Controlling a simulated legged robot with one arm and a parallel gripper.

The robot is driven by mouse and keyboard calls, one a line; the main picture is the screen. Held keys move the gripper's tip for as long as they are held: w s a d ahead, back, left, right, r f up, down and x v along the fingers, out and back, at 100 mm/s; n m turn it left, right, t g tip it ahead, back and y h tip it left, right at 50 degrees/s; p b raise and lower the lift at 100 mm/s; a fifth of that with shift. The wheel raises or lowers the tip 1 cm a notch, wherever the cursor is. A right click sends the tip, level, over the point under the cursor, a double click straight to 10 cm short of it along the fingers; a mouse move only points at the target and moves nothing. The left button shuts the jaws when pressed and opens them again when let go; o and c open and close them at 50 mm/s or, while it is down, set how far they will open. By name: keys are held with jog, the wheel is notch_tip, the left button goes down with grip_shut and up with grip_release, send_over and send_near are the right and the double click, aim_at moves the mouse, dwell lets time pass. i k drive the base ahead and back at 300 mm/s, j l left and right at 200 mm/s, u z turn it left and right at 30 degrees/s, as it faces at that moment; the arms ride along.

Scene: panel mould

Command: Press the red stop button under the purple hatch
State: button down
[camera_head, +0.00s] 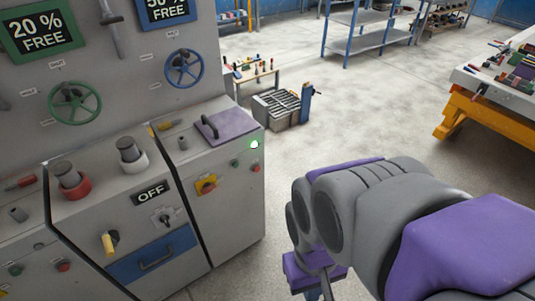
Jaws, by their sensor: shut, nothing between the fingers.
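The purple hatch (229,124) lies flat and closed on top of the right-hand grey cabinet, with a dark handle (209,127) at its left side. No red button shows beneath it, as the lid covers whatever is under it. My gripper (316,275) is at the lower middle of the view, right of the cabinet and well apart from the hatch. It is shut and empty, and it is partly hidden by my arm and the bottom edge.
A red-based knob (71,186) and a white-based knob (132,160) stand to the left. Green and blue handwheels are on the wall panel. Open floor lies behind.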

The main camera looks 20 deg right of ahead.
aim_at(256, 168)
jog(key=z, duration=1.55)
jog(key=k+j, duration=0.3)
jog(key=k, duration=0.25)
